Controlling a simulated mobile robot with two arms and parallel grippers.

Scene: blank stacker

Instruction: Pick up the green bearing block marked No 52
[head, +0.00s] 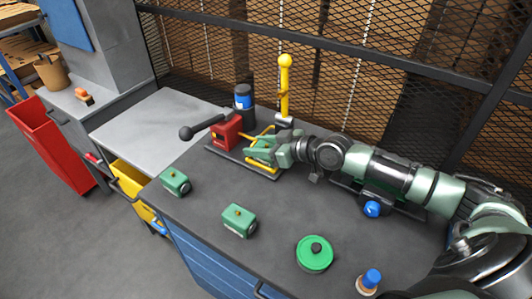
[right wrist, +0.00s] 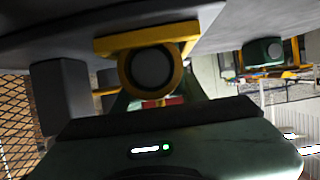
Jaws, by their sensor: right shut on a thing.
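Two green bearing blocks stand on the dark bench top in the head view, one at the left edge (head: 175,181) and one nearer the front (head: 239,221). Their markings are too small to read, so I cannot tell which is No 52. My right gripper (head: 265,152) is at the red and yellow fixture, well behind both blocks. It is shut on a yellow part with a round grey centre, which shows close up in the right wrist view (right wrist: 151,70). A green block (right wrist: 262,52) also shows there, apart from the gripper. My left gripper is not in view.
The red fixture (head: 226,133) has a black-knobbed lever. A yellow upright lever (head: 285,88) and a dark bottle (head: 243,96) stand behind. A green round lid (head: 315,254) and a blue-capped item (head: 369,281) are at the front. The bench between the blocks is clear.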

